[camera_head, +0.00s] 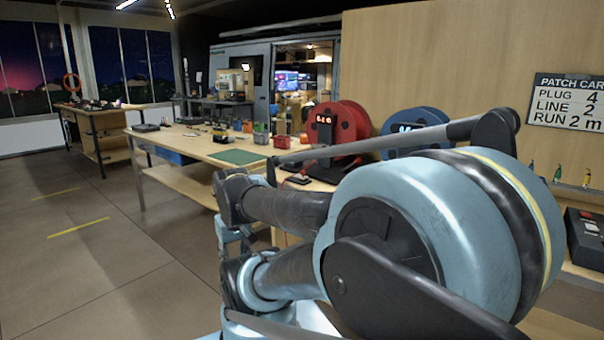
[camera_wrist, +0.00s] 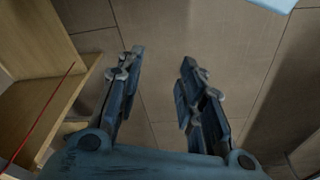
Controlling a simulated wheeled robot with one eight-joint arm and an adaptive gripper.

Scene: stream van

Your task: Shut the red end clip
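A red cable reel (camera_head: 350,128) stands on the bench behind my arm in the head view. I cannot make out a red end clip on it or elsewhere. A thin red line (camera_wrist: 40,115), perhaps a cable, crosses the left of the wrist view. My gripper (camera_wrist: 162,58) is open and empty in the wrist view, its two fingers apart above the tiled floor. It is clear of the wooden furniture at left. My arm hides part of the bench in the head view.
A blue reel (camera_head: 412,127) stands right of the red one. A long workbench (camera_head: 180,142) with a green mat (camera_head: 236,157) and small bins stands at the left. A dark case (camera_head: 586,240) sits at the right edge. The floor (camera_head: 95,255) at left is free.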

